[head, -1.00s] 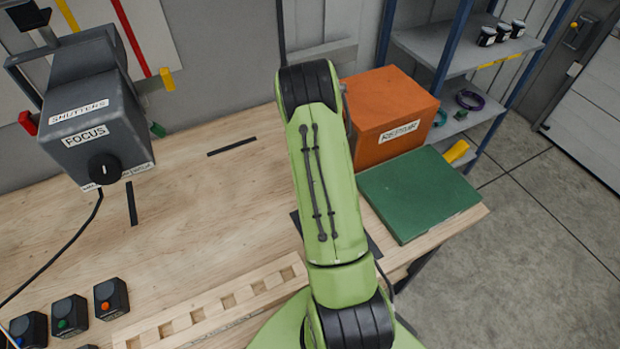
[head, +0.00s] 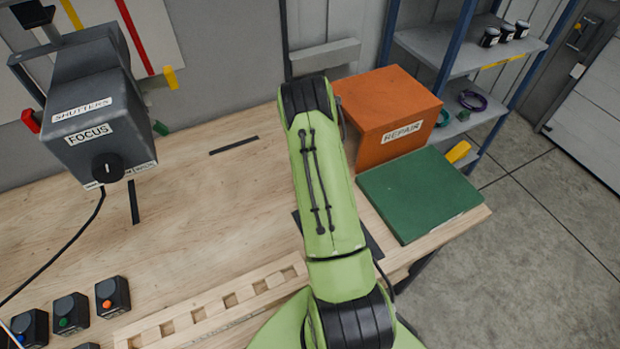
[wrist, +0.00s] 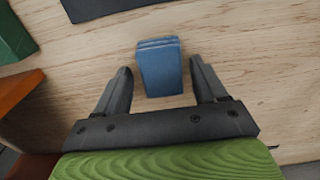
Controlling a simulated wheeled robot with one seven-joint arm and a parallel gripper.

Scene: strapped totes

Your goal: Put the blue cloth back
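The blue cloth (wrist: 160,70) shows in the wrist view as a folded stack lying on the wooden bench top. My gripper (wrist: 165,82) is open, with one dark finger on each side of the cloth and a gap visible on both sides. The fingers do not touch the cloth in the picture; I cannot tell their height above the bench. In the head view my own green arm hides the gripper and the cloth.
An orange REPAIR box (head: 391,115) and a green mat (head: 419,193) are at the bench's right end. A slotted wooden rack (head: 215,309) and several button boxes (head: 112,297) line the front. The bench middle (head: 215,200) is clear.

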